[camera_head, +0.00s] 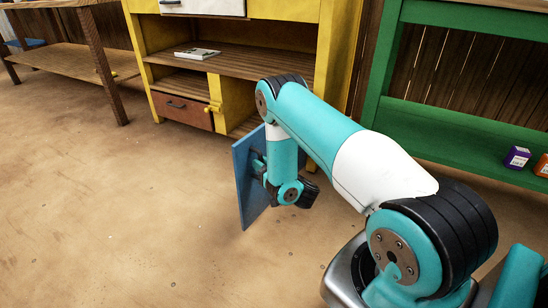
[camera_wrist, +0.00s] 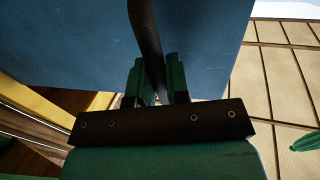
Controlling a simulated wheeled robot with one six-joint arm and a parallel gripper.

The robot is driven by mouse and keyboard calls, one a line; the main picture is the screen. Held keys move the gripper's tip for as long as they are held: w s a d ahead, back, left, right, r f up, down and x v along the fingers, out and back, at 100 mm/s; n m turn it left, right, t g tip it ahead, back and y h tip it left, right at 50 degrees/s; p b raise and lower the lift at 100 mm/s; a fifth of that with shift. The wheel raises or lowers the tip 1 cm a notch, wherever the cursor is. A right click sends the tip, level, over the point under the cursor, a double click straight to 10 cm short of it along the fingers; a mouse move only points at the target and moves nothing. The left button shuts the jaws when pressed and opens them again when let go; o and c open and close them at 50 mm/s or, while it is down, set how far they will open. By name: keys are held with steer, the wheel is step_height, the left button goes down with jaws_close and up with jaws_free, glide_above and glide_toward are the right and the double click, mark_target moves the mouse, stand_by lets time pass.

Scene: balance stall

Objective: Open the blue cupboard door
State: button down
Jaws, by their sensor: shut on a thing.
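The blue cupboard door (camera_head: 241,185) stands swung out from the front of the yellow cupboard (camera_head: 220,88), its face roughly edge-on in the head view. In the wrist view the blue door (camera_wrist: 75,40) fills much of the top. A dark bar handle (camera_wrist: 144,30) runs down from the top to between the green fingers of my gripper (camera_wrist: 160,80). My gripper is shut on this handle. In the head view my gripper (camera_head: 260,167) is against the door, partly hidden by my arm. The door's hinge side is hidden behind my arm.
A red-brown drawer (camera_head: 187,111) with a dark handle sits low in the cupboard, left of the door. A small book-like item (camera_head: 197,53) lies on a shelf. A green shelf unit (camera_head: 450,125) with a purple box (camera_head: 517,157) stands right. The floor at left is clear.

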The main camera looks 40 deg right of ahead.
steer(key=shift+s+d+r, duration=0.15)
steer(key=shift+s+d, duration=0.15)
steer(key=shift+d, duration=0.2)
steer(key=c, duration=1.4)
jaws_free()
steer(key=shift+a, duration=0.2)
steer(key=shift+s, duration=0.15)
